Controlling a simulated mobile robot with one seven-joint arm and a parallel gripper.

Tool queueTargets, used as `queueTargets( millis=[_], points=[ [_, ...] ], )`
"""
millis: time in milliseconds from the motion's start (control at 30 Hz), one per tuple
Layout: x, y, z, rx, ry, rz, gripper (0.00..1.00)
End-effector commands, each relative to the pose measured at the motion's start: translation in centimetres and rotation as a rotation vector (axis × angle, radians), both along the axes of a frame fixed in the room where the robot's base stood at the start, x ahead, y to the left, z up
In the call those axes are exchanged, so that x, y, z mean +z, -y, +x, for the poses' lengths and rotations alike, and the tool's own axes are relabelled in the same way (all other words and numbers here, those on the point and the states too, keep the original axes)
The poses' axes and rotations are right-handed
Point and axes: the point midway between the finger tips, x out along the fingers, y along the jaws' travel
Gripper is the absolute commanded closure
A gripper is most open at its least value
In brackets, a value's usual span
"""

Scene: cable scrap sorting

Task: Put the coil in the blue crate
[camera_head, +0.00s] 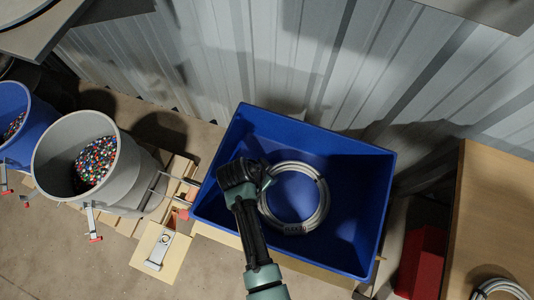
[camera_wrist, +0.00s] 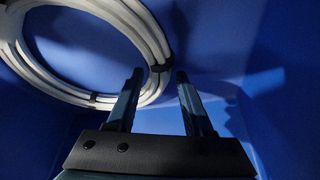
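A grey-white cable coil (camera_head: 322,200) with dark ties lies inside the blue crate (camera_head: 372,165). In the wrist view the coil (camera_wrist: 148,35) fills the upper left against the crate's blue inside (camera_wrist: 225,35). My gripper (camera_head: 268,183) reaches into the crate at the coil's left side. In the wrist view my gripper's two fingers (camera_wrist: 160,74) stand apart with a clear gap. A dark tie on the coil shows in line with that gap, and the left finger covers part of the ring. Whether a finger touches the coil cannot be told.
A grey bucket (camera_head: 130,185) of coloured pellets and a blue bucket (camera_head: 22,140) stand at the left. A wooden table (camera_head: 495,200) at the right bears another coil (camera_head: 500,289). A red box (camera_head: 424,262) sits beside it. A corrugated metal wall (camera_head: 300,60) rises behind the crate.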

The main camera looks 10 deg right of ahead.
Motion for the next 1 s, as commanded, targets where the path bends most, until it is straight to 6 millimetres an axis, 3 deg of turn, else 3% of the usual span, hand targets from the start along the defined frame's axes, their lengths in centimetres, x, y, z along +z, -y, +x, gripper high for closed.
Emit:
queueTargets(
  millis=[67,467,1000],
  points=[
    [0.0,0.0,0.0,0.0,0.0,0.0,0.33],
    [0.6,-0.1,-0.1,0.0,0.0,0.0,0.33],
    [9.2,-3.1,-2.0,0.001,0.003,0.001,0.33]
  ],
)
